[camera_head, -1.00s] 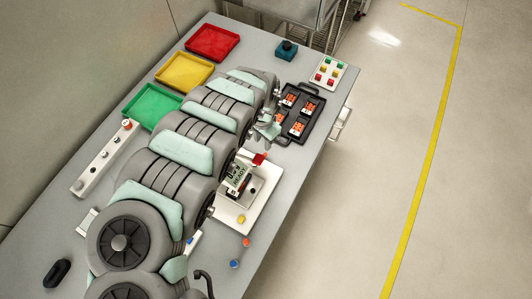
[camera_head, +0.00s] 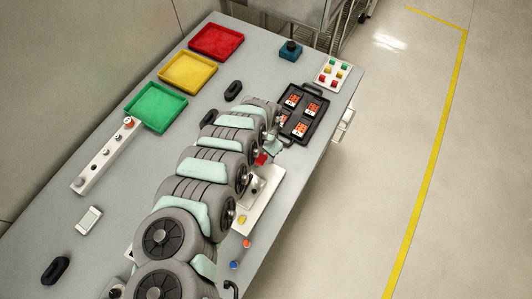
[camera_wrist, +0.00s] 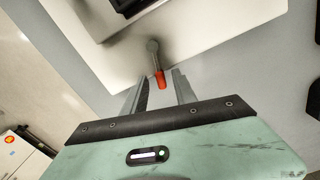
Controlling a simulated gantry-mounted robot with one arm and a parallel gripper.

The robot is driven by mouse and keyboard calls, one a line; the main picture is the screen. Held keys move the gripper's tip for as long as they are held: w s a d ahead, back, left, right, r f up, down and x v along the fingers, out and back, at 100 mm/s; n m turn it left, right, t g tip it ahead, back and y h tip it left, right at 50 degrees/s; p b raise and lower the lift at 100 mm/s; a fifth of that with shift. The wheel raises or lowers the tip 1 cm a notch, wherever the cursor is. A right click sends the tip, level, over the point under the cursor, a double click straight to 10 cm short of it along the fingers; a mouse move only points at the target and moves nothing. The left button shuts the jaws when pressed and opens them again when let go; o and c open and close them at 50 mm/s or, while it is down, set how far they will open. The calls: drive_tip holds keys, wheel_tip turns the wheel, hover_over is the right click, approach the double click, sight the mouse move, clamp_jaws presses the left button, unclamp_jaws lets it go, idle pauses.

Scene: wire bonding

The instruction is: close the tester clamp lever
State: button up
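The tester (camera_head: 266,204) is a white base plate near the table's right edge, mostly hidden behind my arm. Its clamp lever shows as a red handle (camera_head: 261,159) in the head view. In the wrist view the lever is a grey arm with a red-orange grip (camera_wrist: 160,78), standing over the white plate (camera_wrist: 215,22). My gripper (camera_wrist: 160,75) is open. Its two fingers stand on either side of the red grip's end, with gaps on both sides; contact is not visible. In the head view my gripper is largely hidden by the arm.
A black tray (camera_head: 304,112) with several orange-and-white parts lies just beyond the tester. Red (camera_head: 216,41), yellow (camera_head: 187,71) and green (camera_head: 156,106) trays line the back left. A button panel (camera_head: 333,73) and a blue box (camera_head: 290,51) stand at the far end.

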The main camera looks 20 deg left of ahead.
drive_tip(key=shift+c, duration=0.2)
clamp_jaws()
idle(0.5)
